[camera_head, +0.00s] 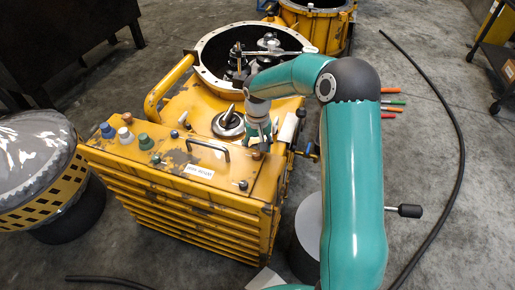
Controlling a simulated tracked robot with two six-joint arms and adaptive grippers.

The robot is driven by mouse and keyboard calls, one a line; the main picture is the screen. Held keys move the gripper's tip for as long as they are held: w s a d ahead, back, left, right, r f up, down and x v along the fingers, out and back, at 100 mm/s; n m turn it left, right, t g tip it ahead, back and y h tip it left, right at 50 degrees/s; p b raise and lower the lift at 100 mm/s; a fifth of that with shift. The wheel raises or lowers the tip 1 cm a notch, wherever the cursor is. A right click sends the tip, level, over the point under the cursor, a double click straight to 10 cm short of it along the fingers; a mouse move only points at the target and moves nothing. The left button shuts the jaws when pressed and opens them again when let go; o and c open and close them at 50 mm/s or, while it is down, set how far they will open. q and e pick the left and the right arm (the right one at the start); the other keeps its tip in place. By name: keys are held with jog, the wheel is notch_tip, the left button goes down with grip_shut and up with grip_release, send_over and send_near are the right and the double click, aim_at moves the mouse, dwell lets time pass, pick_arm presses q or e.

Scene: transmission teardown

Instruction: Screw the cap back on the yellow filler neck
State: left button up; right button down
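The yellow machine housing (180,228) stands in the middle, with a large open round flange (212,80) at its back. My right gripper (258,146) points down at the top of the housing, close to its right edge. Its fingers are small and partly lost against the housing, so I cannot tell whether they are open or hold anything. I cannot make out the filler neck or its cap for certain; the gripper and wrist may hide them. A silver round fitting with a lever (228,122) is just left of the gripper. My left gripper is not in view.
Blue (107,130), white (125,135) and green (145,141) knobs sit at the housing's left. A dark handle (208,147) rises from its top. A black hose (455,180) curves over the floor at right. A drum with a clear cover (35,160) stands left.

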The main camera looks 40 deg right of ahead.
jog(key=m, duration=0.6)
jog(key=shift+f, duration=0.15)
jog(key=shift+c, duration=1.4)
grip_release()
jog(key=shift+a, duration=0.2)
jog(key=shift+s, duration=0.1)
jog(key=shift+r+p, duration=2.35)
jog(key=shift+r, duration=0.85)
jog(key=shift+d, duration=0.1)
